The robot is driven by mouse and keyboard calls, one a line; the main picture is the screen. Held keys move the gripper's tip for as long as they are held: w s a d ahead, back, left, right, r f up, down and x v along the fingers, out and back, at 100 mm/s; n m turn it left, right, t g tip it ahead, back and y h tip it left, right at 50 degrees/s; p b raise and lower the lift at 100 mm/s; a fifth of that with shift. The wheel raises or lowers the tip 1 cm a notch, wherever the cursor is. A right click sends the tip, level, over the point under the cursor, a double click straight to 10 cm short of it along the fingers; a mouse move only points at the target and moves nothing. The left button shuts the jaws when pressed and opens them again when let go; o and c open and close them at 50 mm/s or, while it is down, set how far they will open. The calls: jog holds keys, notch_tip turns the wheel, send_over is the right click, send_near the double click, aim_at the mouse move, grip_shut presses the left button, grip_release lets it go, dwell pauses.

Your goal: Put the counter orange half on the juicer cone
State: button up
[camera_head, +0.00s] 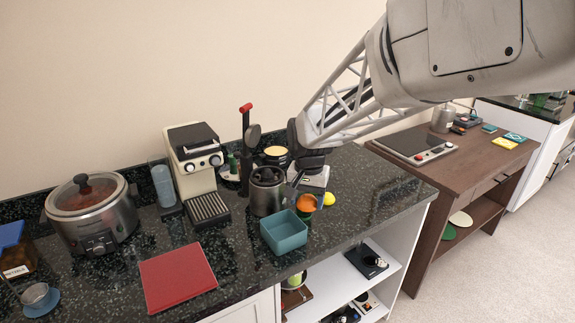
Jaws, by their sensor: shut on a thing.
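An orange half (306,203) shows as a small orange shape at the lower end of my gripper (306,197), between its fingertips. The gripper is shut on it, low over the counter behind the teal bin. I cannot tell whether the orange touches the counter. The juicer looks to be the dark lever press with a red handle (246,107), left of my gripper and farther back. Its round metal press head (253,136) is raised on the lever. The cone is not clearly visible; a steel canister (267,192) stands in front of that area.
A teal bin (284,233) stands just in front of my gripper, and a yellow fruit (328,198) lies at its right. An espresso machine (192,158), slow cooker (92,213) and red board (177,276) are to the left. Counter at the right end is clear.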

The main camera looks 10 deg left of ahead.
jog(key=a+r+n, duration=0.4)
jog(key=a+n, duration=0.2)
jog(key=n, duration=0.3)
jog(key=shift+s+a+r, duration=0.3)
jog(key=shift+a+r, duration=0.05)
jog(key=shift+a, duration=0.05)
send_over(268, 175)
jog(key=shift+a+f, duration=0.1)
jog(key=shift+f, duration=0.65)
jog(key=shift+f, duration=0.1)
dwell(0.3)
jog(key=shift+f, duration=1.65)
jog(key=shift+f, duration=0.15)
jog(key=o, duration=0.9)
